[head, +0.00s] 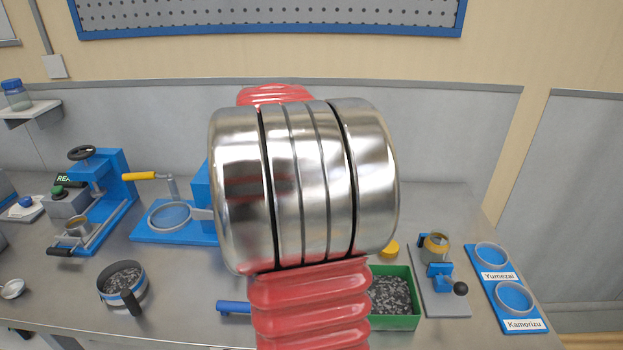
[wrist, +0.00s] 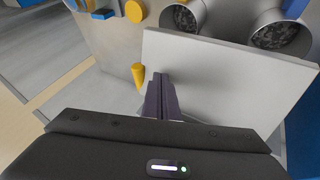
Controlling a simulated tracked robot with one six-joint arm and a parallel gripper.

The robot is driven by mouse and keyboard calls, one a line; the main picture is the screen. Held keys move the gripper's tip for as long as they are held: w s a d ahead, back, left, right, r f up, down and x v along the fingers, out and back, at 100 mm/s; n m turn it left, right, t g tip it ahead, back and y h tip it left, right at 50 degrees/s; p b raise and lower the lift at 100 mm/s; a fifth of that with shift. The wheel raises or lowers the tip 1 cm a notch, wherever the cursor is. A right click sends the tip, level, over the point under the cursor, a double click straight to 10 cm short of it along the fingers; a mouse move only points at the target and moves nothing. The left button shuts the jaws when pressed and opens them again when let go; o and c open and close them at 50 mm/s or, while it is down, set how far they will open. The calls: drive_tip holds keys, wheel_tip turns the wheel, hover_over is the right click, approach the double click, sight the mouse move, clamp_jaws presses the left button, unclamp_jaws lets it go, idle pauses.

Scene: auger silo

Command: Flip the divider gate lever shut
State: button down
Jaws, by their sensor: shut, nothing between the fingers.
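My gripper (wrist: 160,97) shows in the wrist view, its dark fingers shut and empty. A yellow peg-like handle (wrist: 138,77) stands just left of the fingertips, perhaps the divider gate lever; I cannot tell whether they touch. A pale flat panel (wrist: 235,85) lies right beside the fingers. Behind it are two metal tubes (wrist: 183,17) with dark grains inside. In the head view my arm hides the middle of the bench and my gripper.
A blue press (head: 105,190) stands at the left, with a sieve of grains (head: 122,285) in front. A green bin of grains (head: 393,297) is right of my arm. Two blue holders (head: 508,290) labelled Yumezai and Kamorizu are at far right. A yellow disc (wrist: 134,11) is near the wrist view's top.

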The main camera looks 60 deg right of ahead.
drive_tip(key=shift+s+d, duration=0.3)
drive_tip(key=shift+s, duration=0.3)
drive_tip(key=shift+s+d, duration=0.25)
drive_tip(key=shift+s, duration=0.3)
drive_tip(key=shift+a, duration=0.15)
drive_tip(key=shift+s+d, duration=0.1)
drive_tip(key=shift+d, duration=0.1)
